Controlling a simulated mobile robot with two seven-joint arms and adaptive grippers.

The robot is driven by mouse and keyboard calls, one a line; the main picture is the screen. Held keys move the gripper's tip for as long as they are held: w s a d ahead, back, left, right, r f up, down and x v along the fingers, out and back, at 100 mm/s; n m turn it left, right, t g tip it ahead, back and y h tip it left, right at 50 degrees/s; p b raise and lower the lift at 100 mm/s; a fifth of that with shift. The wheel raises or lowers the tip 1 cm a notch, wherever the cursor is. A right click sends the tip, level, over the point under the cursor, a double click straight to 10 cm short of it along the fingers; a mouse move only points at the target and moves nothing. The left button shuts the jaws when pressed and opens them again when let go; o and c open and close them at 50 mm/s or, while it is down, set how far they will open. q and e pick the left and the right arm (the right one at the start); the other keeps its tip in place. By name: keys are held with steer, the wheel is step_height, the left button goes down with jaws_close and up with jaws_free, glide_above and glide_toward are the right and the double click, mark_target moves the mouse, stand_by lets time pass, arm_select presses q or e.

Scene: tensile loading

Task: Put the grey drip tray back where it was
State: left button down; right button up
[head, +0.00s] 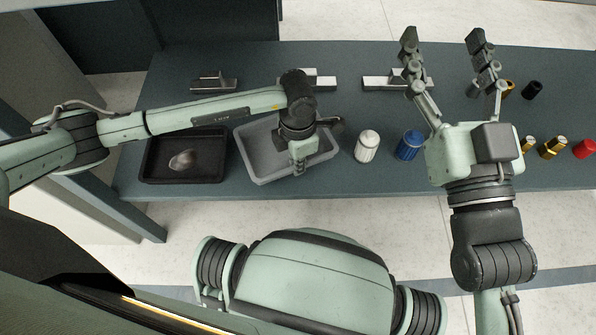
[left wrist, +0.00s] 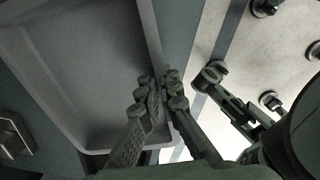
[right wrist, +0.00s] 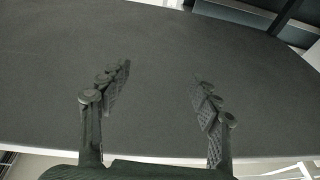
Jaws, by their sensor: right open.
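The grey drip tray (head: 256,162) is on the dark bench, left of centre and slightly turned. It looks empty where visible; my left arm hides its back right part. It fills much of the left wrist view (left wrist: 85,75). My left gripper (head: 299,160) points down at the tray's front right side. In the left wrist view its fingers (left wrist: 163,90) stand close on both sides of the tray wall, one inside and one outside, and look shut on it. My right gripper (head: 443,48) is open and empty, raised over the right of the bench.
A black tray (head: 155,170) with a grey lump stands left of the grey tray. A white-lidded jar (head: 367,146) and a blue jar (head: 409,146) stand to its right. Metal fixtures (head: 214,84) line the back. Small yellow parts (head: 552,148) and a red one (head: 584,149) lie at right.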

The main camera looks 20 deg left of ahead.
mark_target(298, 180)
arm_select(q)
step_height(298, 180, down, 3)
steer(key=shift+d+f+b, duration=0.15)
steer(key=shift+b, duration=0.2)
steer(key=shift+f, duration=0.4)
arm_select(e)
steer(key=r, duration=0.1)
steer(key=s+r+t, duration=0.1)
steer(key=shift+r+t+y, duration=0.3)
arm_select(q)
steer(key=shift+f, duration=0.1)
steer(key=shift+f, duration=0.1)
steer(key=c, duration=1.7)
jaws_free()
arm_select(e)
steer(key=shift+r, duration=0.2)
arm_select(q)
steer(key=shift+r, duration=0.2)
step_height(298, 180, up, 12)
steer(key=shift+s+p, duration=0.1)
steer(key=shift+p, duration=0.85)
arm_select(e)
step_height(298, 180, down, 9)
steer(key=w+d+g+h, duration=0.2)
steer(key=g, duration=0.2)
steer(key=shift+w+r+h, duration=0.15)
steer(key=shift+h, duration=0.15)
